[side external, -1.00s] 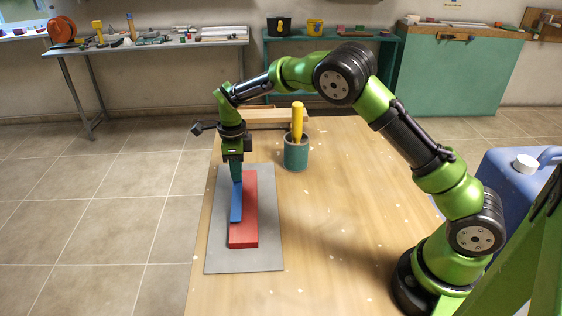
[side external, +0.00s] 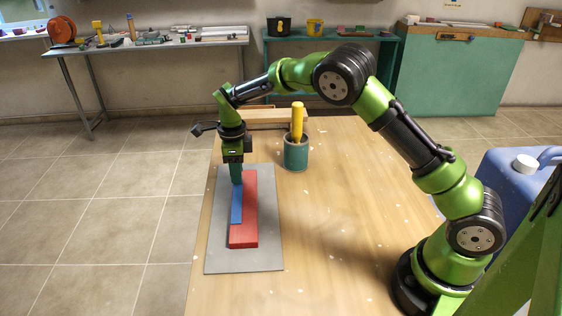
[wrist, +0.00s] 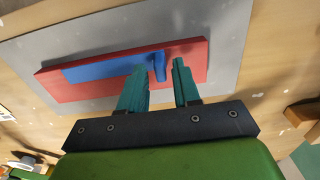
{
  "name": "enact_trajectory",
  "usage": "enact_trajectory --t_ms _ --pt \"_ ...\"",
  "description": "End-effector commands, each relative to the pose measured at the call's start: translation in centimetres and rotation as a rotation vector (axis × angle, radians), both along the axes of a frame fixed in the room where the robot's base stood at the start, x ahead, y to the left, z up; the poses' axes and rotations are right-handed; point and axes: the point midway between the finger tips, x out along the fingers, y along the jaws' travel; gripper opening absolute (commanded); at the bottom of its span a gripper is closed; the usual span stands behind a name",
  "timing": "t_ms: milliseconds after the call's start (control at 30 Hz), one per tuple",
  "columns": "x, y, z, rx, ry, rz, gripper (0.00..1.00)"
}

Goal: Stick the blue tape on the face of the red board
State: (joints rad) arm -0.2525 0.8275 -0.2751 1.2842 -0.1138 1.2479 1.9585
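The red board (side external: 250,210) lies flat on a grey mat; it also shows in the wrist view (wrist: 100,86). The blue tape (side external: 236,208) lies lengthwise along the left part of the board's upper face. In the wrist view the tape (wrist: 100,69) is a long flat strip with a short blue piece standing up at its right end. My gripper (side external: 237,182) is low over the far end of the tape. In the wrist view my gripper (wrist: 160,70) is open, its two teal fingers on either side of the raised blue piece, with gaps visible. Fingertip contact with the board is unclear.
The grey mat (side external: 270,258) lies on the wooden table (side external: 330,230). A green cup (side external: 296,156) holding a yellow-handled tool (side external: 297,120) stands behind and right of the board. A wooden block (side external: 275,117) is at the table's back. The table right of the mat is clear.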

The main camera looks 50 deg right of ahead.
Motion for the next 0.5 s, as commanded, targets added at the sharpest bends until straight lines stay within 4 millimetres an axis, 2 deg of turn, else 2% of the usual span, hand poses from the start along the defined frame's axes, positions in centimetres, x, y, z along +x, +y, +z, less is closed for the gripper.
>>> enact_trajectory --t_ms 333,500 --pt "0.0 0.0 0.1 0.000 0.000 0.000 0.41" --pt "0.1 0.0 1.7 -0.001 -0.004 0.002 0.41"
